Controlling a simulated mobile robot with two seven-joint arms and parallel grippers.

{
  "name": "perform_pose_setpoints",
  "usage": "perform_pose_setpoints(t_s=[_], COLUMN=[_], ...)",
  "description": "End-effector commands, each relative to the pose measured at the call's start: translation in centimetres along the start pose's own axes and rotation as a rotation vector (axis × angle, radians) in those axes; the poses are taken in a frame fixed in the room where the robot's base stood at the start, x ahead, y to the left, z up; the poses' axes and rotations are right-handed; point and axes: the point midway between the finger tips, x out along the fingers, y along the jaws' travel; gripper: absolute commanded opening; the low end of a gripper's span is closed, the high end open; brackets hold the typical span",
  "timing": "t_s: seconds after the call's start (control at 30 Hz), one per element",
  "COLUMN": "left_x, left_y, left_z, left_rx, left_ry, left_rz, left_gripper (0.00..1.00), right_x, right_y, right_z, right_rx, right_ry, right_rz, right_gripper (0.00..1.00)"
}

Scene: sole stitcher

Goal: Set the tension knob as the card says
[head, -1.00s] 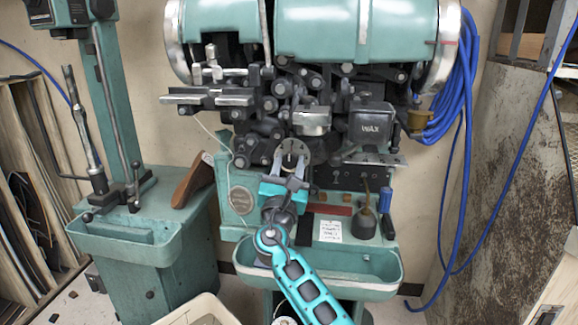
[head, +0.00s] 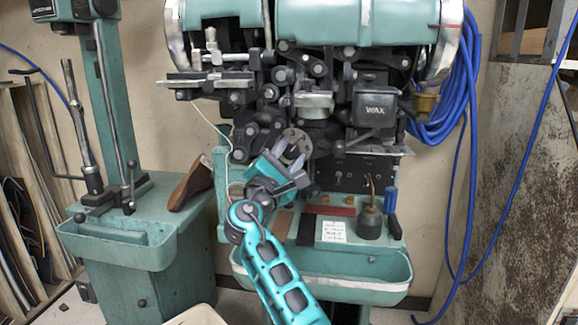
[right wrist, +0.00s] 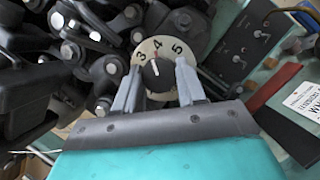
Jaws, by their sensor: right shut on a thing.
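The tension knob is a black knob (right wrist: 157,76) on a pale round dial (right wrist: 151,52) marked 3, 4 and 5 in the right wrist view. In the head view my right gripper (head: 291,160) is tilted and partly covers the dial (head: 291,143). A white card (head: 334,231) lies on the machine's ledge; its print is too small to read. My left gripper is out of view.
A WAX box (head: 375,108) and dark linkages crowd the dial. An oil can (head: 370,218), a blue-handled tool (head: 390,200) and a red strip (head: 330,211) are on the ledge, above a green trough (head: 330,267).

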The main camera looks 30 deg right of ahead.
Motion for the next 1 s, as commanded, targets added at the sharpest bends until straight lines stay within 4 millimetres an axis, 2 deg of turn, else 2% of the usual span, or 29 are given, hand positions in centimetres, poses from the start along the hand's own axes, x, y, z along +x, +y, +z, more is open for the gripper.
perform_pose_setpoints(t_s=[0.4, 0.83, 0.87, 1.0], left_x=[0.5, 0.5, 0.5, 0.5], left_y=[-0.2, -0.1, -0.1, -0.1], left_z=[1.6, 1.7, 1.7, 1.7], left_rx=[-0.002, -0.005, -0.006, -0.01], left_ry=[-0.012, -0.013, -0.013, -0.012], left_rz=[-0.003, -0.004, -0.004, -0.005], left_gripper=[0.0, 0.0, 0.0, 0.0], right_x=[0.0, 0.0, 0.0, 0.0], right_y=[0.1, 0.2, 0.2, 0.2], right_z=[0.0, 0.1, 0.1, 0.1], right_rx=[0.127, 0.133, 0.133, 0.133], right_ry=[-0.01, -0.01, -0.01, -0.01], right_rz=[-0.049, -0.052, -0.052, -0.052], right_gripper=[0.09, 0.09, 0.43, 0.56])
